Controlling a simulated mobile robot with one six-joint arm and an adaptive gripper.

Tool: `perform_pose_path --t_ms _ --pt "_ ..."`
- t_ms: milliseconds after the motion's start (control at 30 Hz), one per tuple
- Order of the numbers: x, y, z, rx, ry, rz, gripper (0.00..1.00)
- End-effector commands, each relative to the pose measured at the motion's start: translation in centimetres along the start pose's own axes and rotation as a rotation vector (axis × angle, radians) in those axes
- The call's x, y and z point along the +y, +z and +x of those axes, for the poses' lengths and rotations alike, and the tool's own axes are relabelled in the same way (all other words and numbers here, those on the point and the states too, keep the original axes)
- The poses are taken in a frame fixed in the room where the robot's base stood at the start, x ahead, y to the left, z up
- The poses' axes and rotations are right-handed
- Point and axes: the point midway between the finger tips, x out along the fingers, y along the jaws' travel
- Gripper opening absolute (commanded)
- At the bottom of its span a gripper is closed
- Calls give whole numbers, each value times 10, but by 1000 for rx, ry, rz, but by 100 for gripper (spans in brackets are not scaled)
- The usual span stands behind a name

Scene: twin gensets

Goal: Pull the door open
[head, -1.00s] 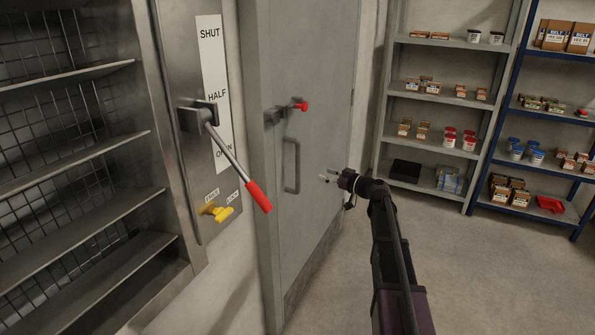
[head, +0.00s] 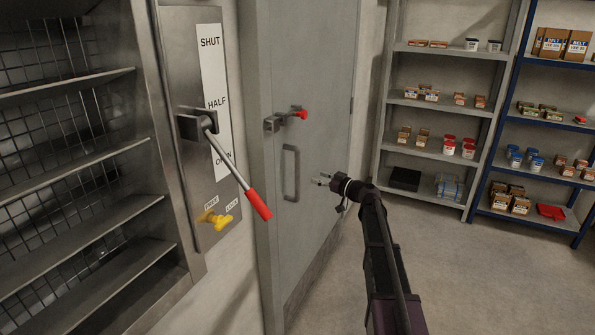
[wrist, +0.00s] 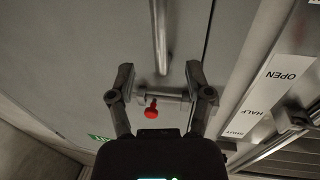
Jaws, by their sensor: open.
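The grey door (head: 318,85) stands in its frame and looks closed. An upright bar handle (head: 291,173) is on it, and above that a latch (head: 272,123) with a red knob (head: 303,115). My gripper (head: 320,180) is in front of the door, just right of the handle and apart from it. In the wrist view my gripper (wrist: 160,78) has its fingers spread with nothing between them. There the handle (wrist: 159,38) runs down toward the gap between the fingertips, and the red knob (wrist: 151,109) shows beyond the fingers.
A lever with a red grip (head: 257,204) sticks out left of the door, above a yellow knob (head: 214,219). Wire-backed shelving (head: 75,145) is at far left. Grey (head: 430,153) and blue (head: 535,225) stocked shelves stand at right. The floor (head: 480,280) before them is clear.

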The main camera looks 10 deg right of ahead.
Motion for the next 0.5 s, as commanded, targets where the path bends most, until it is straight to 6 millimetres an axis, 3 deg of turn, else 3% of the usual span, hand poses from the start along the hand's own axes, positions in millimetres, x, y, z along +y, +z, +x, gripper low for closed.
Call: perform_pose_path --t_ms 500 --pt "1 0 80 0 0 0 65"
